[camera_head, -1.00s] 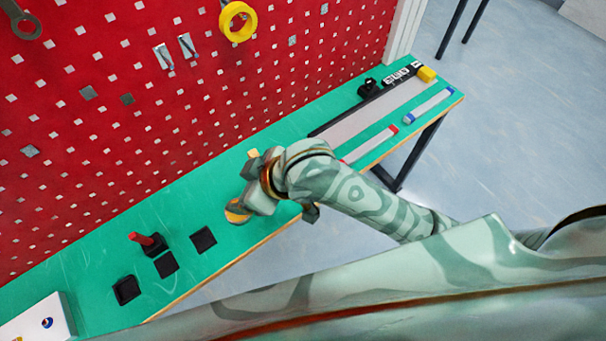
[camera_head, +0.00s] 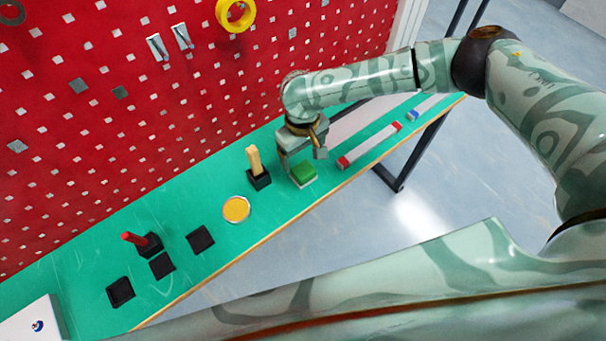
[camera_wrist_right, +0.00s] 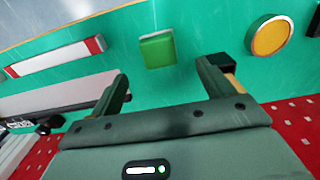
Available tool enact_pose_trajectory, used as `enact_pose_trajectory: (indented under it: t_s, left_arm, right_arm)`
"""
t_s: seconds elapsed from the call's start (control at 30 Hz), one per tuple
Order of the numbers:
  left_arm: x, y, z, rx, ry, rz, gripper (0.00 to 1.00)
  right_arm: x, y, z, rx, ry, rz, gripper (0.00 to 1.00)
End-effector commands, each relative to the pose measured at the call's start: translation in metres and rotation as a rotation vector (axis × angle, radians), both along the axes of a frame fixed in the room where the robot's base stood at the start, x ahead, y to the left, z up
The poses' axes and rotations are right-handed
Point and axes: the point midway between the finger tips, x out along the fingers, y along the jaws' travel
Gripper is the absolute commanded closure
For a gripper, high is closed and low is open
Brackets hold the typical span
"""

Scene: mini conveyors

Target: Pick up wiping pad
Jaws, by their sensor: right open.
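The wiping pad appears to be the small green block with a pale lower edge (camera_head: 304,173), lying on the green bench. It also shows in the right wrist view (camera_wrist_right: 157,51), beyond the gap between my fingers. My right gripper (camera_head: 302,153) is above and close to the pad in the head view, partly hiding the bench behind it. In the wrist view my right gripper (camera_wrist_right: 165,82) has its two fingers wide apart with nothing between them. My left gripper is not in view.
A black holder with a yellow handle (camera_head: 257,170) stands close left of the pad. A round yellow-topped tin (camera_head: 236,209) sits farther left. A red-ended white bar (camera_head: 370,145) lies to the right. The red pegboard (camera_head: 130,130) rises behind the bench.

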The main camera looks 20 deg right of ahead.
Motion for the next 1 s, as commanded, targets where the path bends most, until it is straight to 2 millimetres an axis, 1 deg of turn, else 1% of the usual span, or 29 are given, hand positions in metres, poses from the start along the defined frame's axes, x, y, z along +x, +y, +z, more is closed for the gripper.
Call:
enact_pose_trajectory:
  t_s: [0.03, 0.1, 0.3, 0.53, 0.6, 0.67, 0.87, 0.97, 1.0]
  left_arm:
    - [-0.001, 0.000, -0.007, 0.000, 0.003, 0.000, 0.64]
    - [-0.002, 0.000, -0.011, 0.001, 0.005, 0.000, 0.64]
    - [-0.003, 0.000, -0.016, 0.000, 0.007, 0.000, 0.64]
    - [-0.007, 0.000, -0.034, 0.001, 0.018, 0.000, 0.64]
    - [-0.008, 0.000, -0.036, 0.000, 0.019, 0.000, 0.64]
    - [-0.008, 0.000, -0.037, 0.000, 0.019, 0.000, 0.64]
    - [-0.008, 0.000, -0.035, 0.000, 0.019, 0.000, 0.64]
    - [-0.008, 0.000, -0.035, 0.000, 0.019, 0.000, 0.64]
    - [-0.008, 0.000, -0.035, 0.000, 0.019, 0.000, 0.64]
  right_arm:
    - [0.000, 0.000, -0.015, -0.001, 0.002, 0.000, 0.20]
    - [0.000, 0.000, -0.025, 0.000, 0.001, 0.002, 0.20]
    - [0.000, 0.000, -0.040, 0.001, 0.000, 0.003, 0.20]
    - [0.000, -0.002, -0.078, 0.001, 0.000, 0.003, 0.20]
    - [0.000, -0.002, -0.084, 0.000, -0.001, 0.003, 0.20]
    - [0.000, -0.002, -0.086, 0.001, -0.002, 0.004, 0.20]
    - [0.000, -0.002, -0.085, 0.001, -0.003, 0.004, 0.20]
    - [0.000, -0.002, -0.085, 0.001, -0.002, 0.004, 0.45]
    - [0.000, -0.002, -0.085, 0.002, -0.002, 0.004, 0.56]
